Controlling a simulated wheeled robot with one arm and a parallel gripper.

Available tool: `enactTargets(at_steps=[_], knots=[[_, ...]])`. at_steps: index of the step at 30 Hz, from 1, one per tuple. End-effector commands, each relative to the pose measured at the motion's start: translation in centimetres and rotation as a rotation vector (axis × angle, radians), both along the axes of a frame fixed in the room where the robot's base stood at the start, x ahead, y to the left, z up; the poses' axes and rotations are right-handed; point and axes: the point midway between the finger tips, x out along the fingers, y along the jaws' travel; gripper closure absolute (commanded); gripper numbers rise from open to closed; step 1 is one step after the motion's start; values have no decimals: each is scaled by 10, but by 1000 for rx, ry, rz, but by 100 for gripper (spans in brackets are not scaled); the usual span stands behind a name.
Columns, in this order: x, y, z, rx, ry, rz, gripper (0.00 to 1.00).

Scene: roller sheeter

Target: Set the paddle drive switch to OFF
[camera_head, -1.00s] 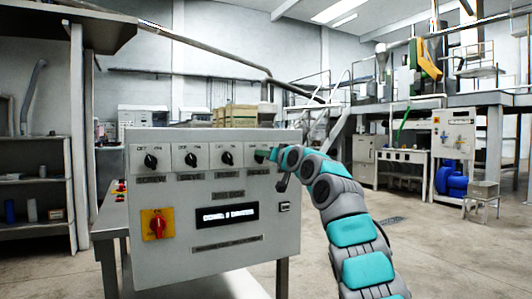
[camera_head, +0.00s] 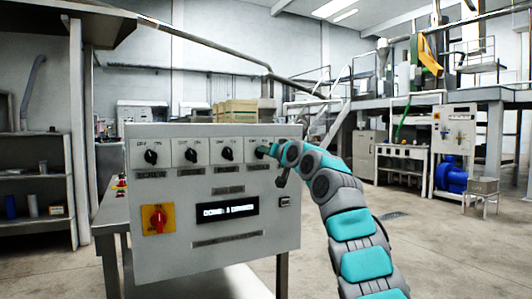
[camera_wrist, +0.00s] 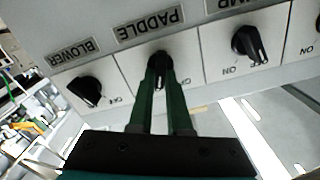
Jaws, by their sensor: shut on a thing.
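The paddle drive switch is a black rotary knob (camera_wrist: 158,60) under the PADDLE label in the wrist view, where the panel appears upside down. My gripper (camera_wrist: 160,78) is shut on this knob, with its two green fingers on either side. The fingers cover much of the knob, so its exact pointing direction is hard to tell. The end letters of one position mark show just right of it. In the head view, my gripper (camera_head: 268,151) is at the fourth switch from the left on the grey control panel (camera_head: 205,262).
The BLOWER knob (camera_wrist: 88,90) and another knob (camera_wrist: 248,44) flank the paddle knob closely. A red rotary handle on a yellow plate (camera_head: 157,219) and a lit display (camera_head: 227,213) sit lower on the panel. Open floor (camera_head: 430,250) lies to the right.

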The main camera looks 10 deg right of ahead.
Motion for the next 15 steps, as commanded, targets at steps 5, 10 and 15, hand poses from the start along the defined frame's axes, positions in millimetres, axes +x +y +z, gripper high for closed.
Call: enactTargets(at_steps=[5,10,15], knots=[[0,0,0,-3,-1,0,100],[0,0,0,-32,-11,1,100],[0,1,-1,-112,-36,2,100]])
